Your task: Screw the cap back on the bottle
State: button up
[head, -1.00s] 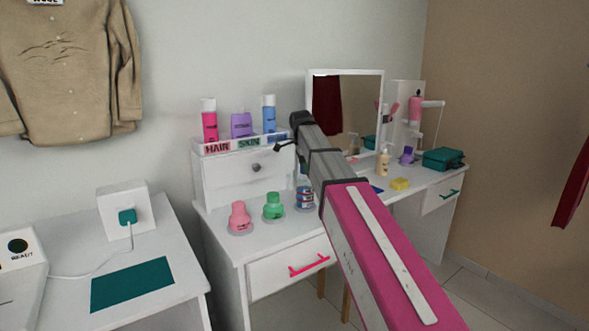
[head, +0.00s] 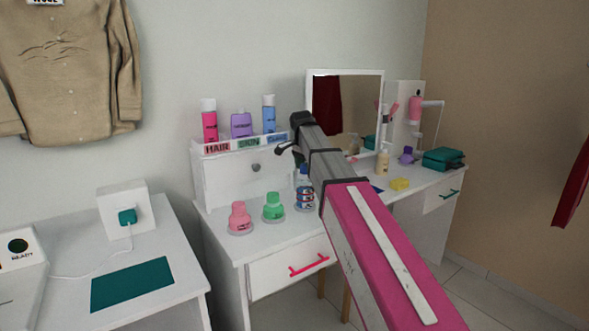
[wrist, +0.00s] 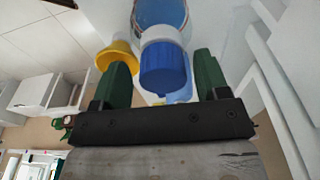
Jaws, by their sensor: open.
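A bottle with a blue, white and red band (head: 305,200) stands on the dressing table, partly hidden behind my arm. In the wrist view, a ribbed blue cap (wrist: 164,72) is between the two green fingers of my gripper (wrist: 165,80), with gaps on both sides. A white collar (wrist: 160,35) adjoins the cap, with a clear blue round part (wrist: 163,10) beyond it. I cannot tell whether the cap is seated on the collar. My gripper is open. In the head view its end is mostly hidden by my arm.
Pink (head: 240,219) and green (head: 273,208) bottles stand to the left on the dressing table (head: 225,245). Several bottles stand on the raised shelf behind.

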jog(key=n, duration=0.6)
jog(key=shift+n+y, duration=0.3)
jog(key=shift+n, duration=0.1)
jog(key=n, duration=0.5)
jog(key=shift+n+t+y, duration=0.3)
jog(key=shift+y, duration=0.1)
jog(key=shift+w, duration=0.15)
jog(key=c, duration=1)
